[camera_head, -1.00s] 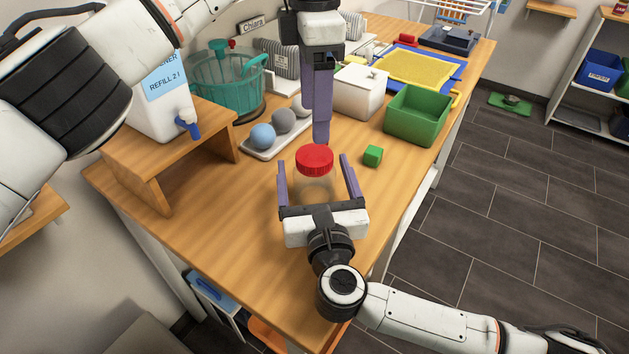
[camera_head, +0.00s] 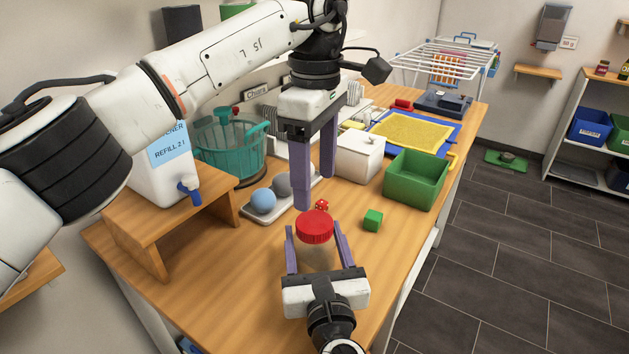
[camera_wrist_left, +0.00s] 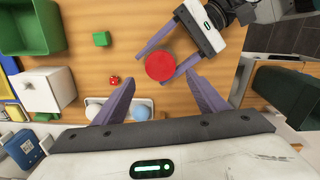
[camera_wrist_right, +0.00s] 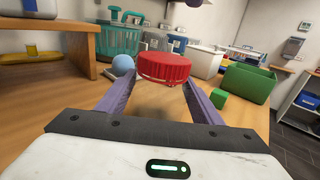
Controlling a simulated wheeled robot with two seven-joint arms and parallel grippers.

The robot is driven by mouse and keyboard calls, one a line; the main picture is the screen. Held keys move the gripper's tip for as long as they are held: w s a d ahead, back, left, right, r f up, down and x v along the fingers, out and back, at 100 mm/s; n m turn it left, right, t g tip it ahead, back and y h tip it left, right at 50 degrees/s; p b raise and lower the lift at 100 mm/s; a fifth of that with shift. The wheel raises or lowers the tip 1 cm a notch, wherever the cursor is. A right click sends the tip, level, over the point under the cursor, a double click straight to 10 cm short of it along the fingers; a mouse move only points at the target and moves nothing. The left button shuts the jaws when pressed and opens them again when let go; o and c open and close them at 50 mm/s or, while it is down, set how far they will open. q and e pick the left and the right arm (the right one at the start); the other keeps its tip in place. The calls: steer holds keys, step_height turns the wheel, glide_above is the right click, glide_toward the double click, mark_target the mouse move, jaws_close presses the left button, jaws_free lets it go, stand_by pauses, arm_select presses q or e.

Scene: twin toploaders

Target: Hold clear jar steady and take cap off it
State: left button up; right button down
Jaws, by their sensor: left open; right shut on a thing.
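The clear jar (camera_head: 317,256) stands upright on the wooden table with its red ribbed cap (camera_head: 315,226) on top. My right gripper (camera_head: 315,238) is shut on the jar, one finger on each side below the cap. The right wrist view shows the cap (camera_wrist_right: 164,68) above those fingers; the clear body is hard to make out there. My left gripper (camera_head: 315,192) is open and empty, pointing down, higher than the cap and behind it in the head view. In the left wrist view the cap (camera_wrist_left: 160,67) appears between the open fingertips, apparently below them.
A small red die (camera_head: 321,205) and a green cube (camera_head: 373,220) lie near the jar. A tray with balls (camera_head: 263,201), a white box (camera_head: 359,156) and a green bin (camera_head: 416,179) stand behind. A wooden riser (camera_head: 150,245) is at left. The front-left table is clear.

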mark_target(315, 221)
arm_select(q)
steer(key=m, duration=1)
steer(key=shift+m, duration=0.4)
steer(key=m, duration=0.4)
steer(key=shift+f, duration=0.1)
steer(key=shift+m, duration=0.3)
steer(key=shift+f, duration=3.95)
steer(key=shift+c, duration=0.5)
